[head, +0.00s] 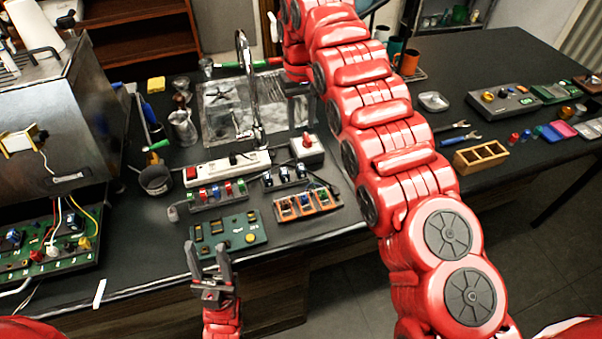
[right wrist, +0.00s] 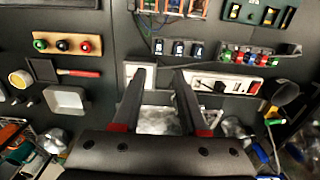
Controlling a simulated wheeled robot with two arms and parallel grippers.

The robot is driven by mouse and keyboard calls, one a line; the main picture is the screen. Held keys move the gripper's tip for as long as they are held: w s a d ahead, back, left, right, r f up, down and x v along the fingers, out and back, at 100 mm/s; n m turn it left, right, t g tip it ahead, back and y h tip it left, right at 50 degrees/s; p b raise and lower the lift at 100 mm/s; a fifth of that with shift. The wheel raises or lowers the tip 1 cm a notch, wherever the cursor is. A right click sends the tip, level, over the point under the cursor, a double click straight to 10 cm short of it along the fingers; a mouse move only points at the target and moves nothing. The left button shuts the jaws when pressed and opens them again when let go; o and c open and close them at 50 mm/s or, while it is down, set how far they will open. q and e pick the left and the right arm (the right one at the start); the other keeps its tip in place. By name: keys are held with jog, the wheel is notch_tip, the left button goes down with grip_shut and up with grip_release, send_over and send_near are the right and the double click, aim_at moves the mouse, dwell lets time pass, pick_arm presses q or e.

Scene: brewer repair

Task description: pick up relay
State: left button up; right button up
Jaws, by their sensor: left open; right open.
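No part is labelled relay; the likeliest are the dark blue-and-black blocks (head: 284,176) on a small rack in the middle of the counter. They also show in the right wrist view as dark blocks (right wrist: 179,47) in a row. My right gripper (head: 298,112) hangs near the sink, beyond the rack, partly behind my own arm. In the right wrist view its two fingers (right wrist: 159,74) are apart with nothing between them, short of the blocks. My left gripper (head: 207,248) is open and empty at the counter's front edge, below the green board (head: 228,233).
A white power strip (head: 227,168), a box with a red knob (head: 307,147) and an orange tray (head: 306,204) crowd around the rack. The sink (head: 225,110) with its tall faucet (head: 250,90) lies behind. An opened brewer (head: 45,130) stands left.

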jog(key=p, duration=0.3)
send_over(301, 168)
jog(key=f, duration=1.1)
jog(key=shift+s+f, duration=0.1)
jog(key=shift+s, duration=0.2)
jog(key=shift+w+f+p, duration=0.15)
jog(key=shift+f+p, duration=0.25)
jog(key=shift+p, duration=0.2)
jog(key=shift+w+a+f+p, duration=0.15)
jog(key=shift+f+p, duration=0.15)
jog(key=shift+f, duration=0.5)
jog(key=shift+w+d+f, duration=0.1)
jog(key=shift+d+f, duration=0.1)
jog(key=shift+f, duration=1.2)
grip_shut()
